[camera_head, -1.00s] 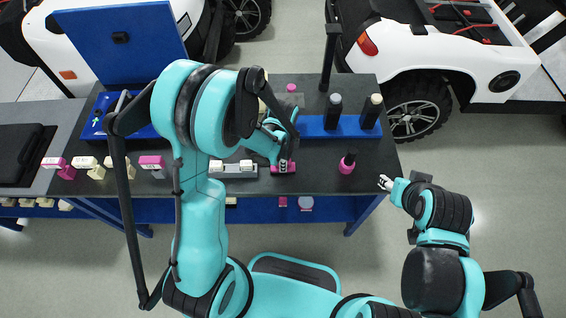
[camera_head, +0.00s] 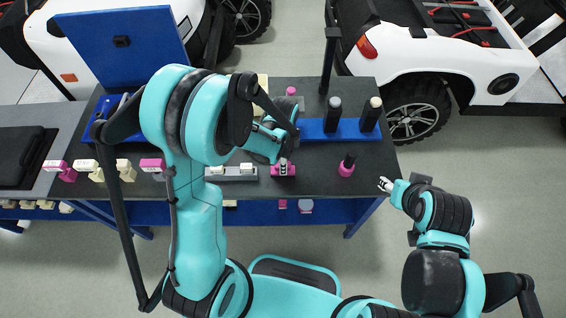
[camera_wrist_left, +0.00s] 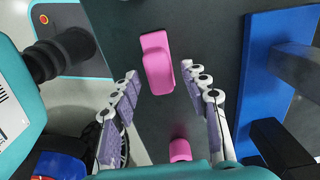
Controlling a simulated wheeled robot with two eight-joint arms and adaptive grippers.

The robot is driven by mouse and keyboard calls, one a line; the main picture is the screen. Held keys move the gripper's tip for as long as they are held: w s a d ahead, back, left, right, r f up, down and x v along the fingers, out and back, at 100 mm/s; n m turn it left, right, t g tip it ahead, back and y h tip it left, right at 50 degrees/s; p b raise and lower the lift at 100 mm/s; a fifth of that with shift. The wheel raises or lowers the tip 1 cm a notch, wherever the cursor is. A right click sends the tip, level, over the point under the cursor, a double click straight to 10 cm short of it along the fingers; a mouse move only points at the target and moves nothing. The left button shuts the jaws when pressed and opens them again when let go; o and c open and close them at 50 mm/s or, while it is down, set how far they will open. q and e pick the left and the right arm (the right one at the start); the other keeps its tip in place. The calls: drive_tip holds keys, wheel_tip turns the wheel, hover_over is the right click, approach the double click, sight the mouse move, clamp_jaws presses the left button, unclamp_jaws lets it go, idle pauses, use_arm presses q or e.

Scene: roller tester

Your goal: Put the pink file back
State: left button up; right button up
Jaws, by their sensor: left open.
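A pink block with a raised middle part (camera_head: 290,172) lies on the dark bench top. It also shows in the left wrist view (camera_wrist_left: 157,65). My left gripper (camera_head: 283,163) is over it; in the wrist view its open fingers (camera_wrist_left: 160,72) are on either side, with gaps visible. A pink piece with a black upper part (camera_head: 346,170) stands to the right on the bench; a pink piece (camera_wrist_left: 180,150) shows low in the wrist view. I cannot tell which pink thing is the file.
A blue rack (camera_head: 312,131) with dark upright pieces stands behind the gripper. A grey block holder (camera_head: 232,174) is just left of the pink block. Several pink and cream pieces (camera_head: 97,172) line the left front. The bench's front right area is mostly clear.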

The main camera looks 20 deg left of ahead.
use_arm(q)
drive_tip(key=s+a+r+n+t, duration=0.1)
drive_tip(key=s+r+n+t, duration=0.1)
drive_tip(key=r+n, duration=0.3)
drive_tip(key=s+a+r+n+t+p, duration=0.1)
drive_tip(key=s+r+n, duration=0.4)
drive_tip(key=r, duration=0.5)
drive_tip(key=s+a+r+n+t+p, duration=0.1)
drive_tip(key=s+a+r+n+t, duration=0.1)
drive_tip(key=r, duration=0.5)
drive_tip(key=s+n+t, duration=0.1)
drive_tip(key=n+t, duration=0.1)
drive_tip(key=shift+s+a+r+n, duration=0.2)
drive_tip(key=shift+a+r+n, duration=0.05)
drive_tip(key=shift+a+n, duration=0.15)
wheel_tip(320, 180, down, 7)
drive_tip(key=b, duration=0.6)
